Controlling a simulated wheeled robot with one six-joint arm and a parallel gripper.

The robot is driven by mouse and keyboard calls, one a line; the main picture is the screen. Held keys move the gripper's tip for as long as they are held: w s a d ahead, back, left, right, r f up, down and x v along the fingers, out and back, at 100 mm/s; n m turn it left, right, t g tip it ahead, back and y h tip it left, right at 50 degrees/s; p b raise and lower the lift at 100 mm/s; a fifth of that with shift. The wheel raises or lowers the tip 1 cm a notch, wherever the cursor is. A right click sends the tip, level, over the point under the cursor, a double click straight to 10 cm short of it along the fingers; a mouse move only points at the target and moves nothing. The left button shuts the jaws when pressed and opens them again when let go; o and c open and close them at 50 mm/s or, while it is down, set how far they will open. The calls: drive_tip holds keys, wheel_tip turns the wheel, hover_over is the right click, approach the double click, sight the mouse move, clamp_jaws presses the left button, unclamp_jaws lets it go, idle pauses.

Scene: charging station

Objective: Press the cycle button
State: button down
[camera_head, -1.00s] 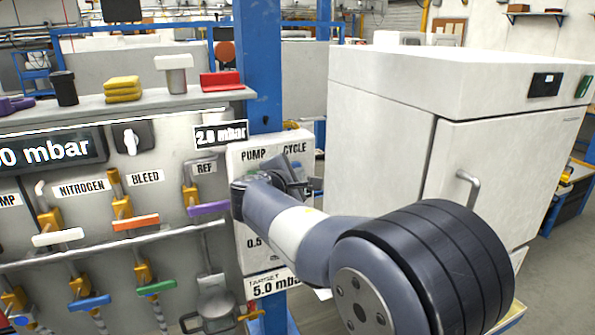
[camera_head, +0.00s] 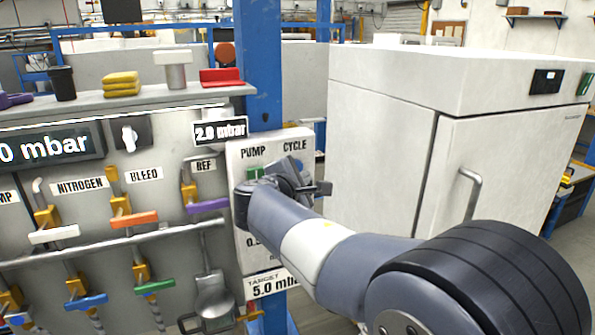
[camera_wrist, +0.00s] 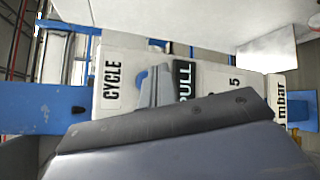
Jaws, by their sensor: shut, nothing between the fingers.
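The white control box (camera_head: 243,218) carries PUMP and CYCLE labels. The CYCLE label (camera_head: 295,145) is clear in the head view, but the area under it is covered by my gripper (camera_head: 290,164). In the wrist view the CYCLE label (camera_wrist: 113,80) appears turned sideways, with a blue cycle button (camera_wrist: 140,77) beside it, partly hidden by my fingers. My gripper (camera_wrist: 156,86) is shut and empty, with its fingertips close to the blue button. I cannot tell whether they touch it.
A green button (camera_head: 255,172) sits under the PUMP label. A dark display (camera_wrist: 184,80) lies beside my fingers. Left is a panel with several coloured valve handles, including a purple one (camera_head: 207,206). A white cabinet (camera_head: 385,140) stands to the right.

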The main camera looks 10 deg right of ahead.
drive_tip(key=s, duration=0.3)
drive_tip(key=shift+d+b, duration=0.35)
drive_tip(key=shift+b, duration=0.05)
drive_tip(key=shift+w, duration=0.1)
drive_tip(key=shift+s+d, duration=0.2)
drive_tip(key=shift+s, duration=0.85)
drive_tip(key=shift+s+d, duration=0.15)
drive_tip(key=shift+s, duration=0.85)
drive_tip(key=shift+w, duration=0.1)
